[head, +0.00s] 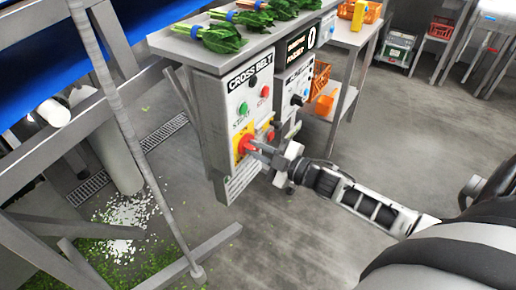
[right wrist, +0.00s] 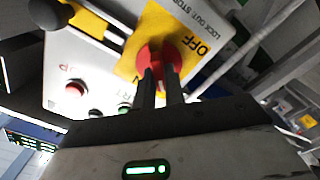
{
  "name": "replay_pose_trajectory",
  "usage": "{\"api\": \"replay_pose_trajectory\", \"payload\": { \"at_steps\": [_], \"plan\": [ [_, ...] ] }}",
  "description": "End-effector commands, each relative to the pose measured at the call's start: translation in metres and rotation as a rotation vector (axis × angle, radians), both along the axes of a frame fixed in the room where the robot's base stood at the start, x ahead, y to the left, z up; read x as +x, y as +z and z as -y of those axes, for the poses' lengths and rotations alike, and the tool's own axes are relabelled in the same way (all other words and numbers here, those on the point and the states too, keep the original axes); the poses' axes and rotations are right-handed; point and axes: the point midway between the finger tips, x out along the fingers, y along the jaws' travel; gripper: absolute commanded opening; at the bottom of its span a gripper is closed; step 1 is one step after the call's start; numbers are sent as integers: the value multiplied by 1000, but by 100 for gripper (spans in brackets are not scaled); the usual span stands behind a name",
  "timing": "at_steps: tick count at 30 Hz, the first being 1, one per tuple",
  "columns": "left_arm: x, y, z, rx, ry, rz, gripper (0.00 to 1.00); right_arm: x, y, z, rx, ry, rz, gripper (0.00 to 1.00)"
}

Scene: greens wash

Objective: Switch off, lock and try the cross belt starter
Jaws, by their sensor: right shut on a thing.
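The cross belt starter (head: 235,100) is a pale box under a "CROSS BELT" label, with a green start button (head: 244,108) and a red stop button (head: 265,91). Its red rotary switch handle (head: 243,146) sits on a yellow plate (head: 238,158). My right gripper (head: 254,149) is shut on the red handle, which also shows in the right wrist view (right wrist: 160,62) between the fingers. The exact handle angle is hard to tell. My left gripper is not in view.
Bundled greens (head: 222,38) lie on the ledge above the starter. A second panel (head: 297,85) stands just to its right. A steel frame and blue belt (head: 40,62) are at left. A shelf table (head: 350,38) holds orange crates. The floor at right is open.

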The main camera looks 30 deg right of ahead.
Motion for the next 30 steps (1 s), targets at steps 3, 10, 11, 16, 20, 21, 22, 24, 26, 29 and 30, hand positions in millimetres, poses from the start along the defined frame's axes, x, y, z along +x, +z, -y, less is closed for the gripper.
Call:
{"api": "replay_pose_trajectory", "payload": {
  "at_steps": [3,10,11,16,20,21,22,24,26,29,30],
  "plan": [
    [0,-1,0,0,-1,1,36,-1,-1,-1,-101,1,43,0],
    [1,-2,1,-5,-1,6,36,-1,-3,-1,-302,1,126,0],
    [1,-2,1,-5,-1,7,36,-1,-3,-1,-326,1,136,0],
    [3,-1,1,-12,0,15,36,-1,-4,-1,-459,1,191,0],
    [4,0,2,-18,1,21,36,-1,-4,-2,-542,2,224,0],
    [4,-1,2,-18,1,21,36,-1,-4,-1,-566,2,234,0],
    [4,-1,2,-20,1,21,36,-1,-4,-1,-581,2,240,0],
    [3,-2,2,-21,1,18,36,-1,-4,-1,-614,2,254,0],
    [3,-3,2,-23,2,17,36,-1,-4,-1,-636,2,263,0],
    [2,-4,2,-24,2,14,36,-1,-4,-1,-667,2,276,0],
    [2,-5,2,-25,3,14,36,-1,-4,-1,-675,2,279,0]
  ]
}}
